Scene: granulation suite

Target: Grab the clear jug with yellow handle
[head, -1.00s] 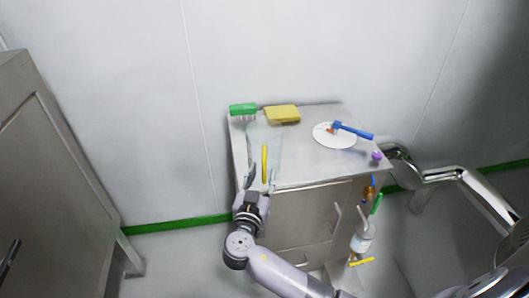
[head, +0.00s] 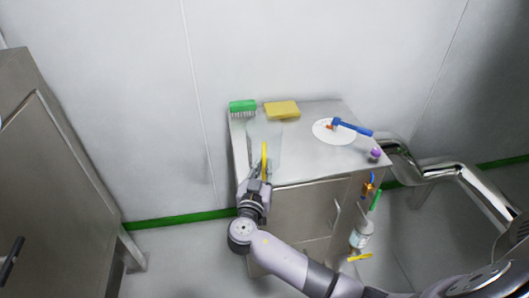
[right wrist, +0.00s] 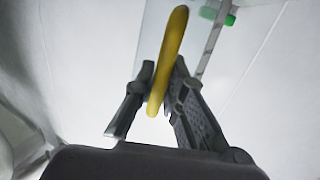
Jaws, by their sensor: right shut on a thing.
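The clear jug (head: 258,133) stands on the left part of the steel cabinet top and is hard to make out against the metal. Its yellow handle (head: 264,155) faces the cabinet's front edge. My right gripper (head: 260,177) is at the handle, shut on it. In the right wrist view the yellow handle (right wrist: 171,58) rises between the two fingers of the gripper (right wrist: 155,95). The jug's clear wall (right wrist: 153,35) shows faintly behind the handle. My left gripper is not in view.
On the cabinet top (head: 310,165) are a green brush (head: 243,106), a yellow sponge (head: 282,110), a white disc (head: 328,136) with a blue-handled tool (head: 352,128), and a purple item (head: 375,153). A bottle (head: 360,236) hangs at the cabinet's right side. Steel pipe (head: 440,175) runs at right.

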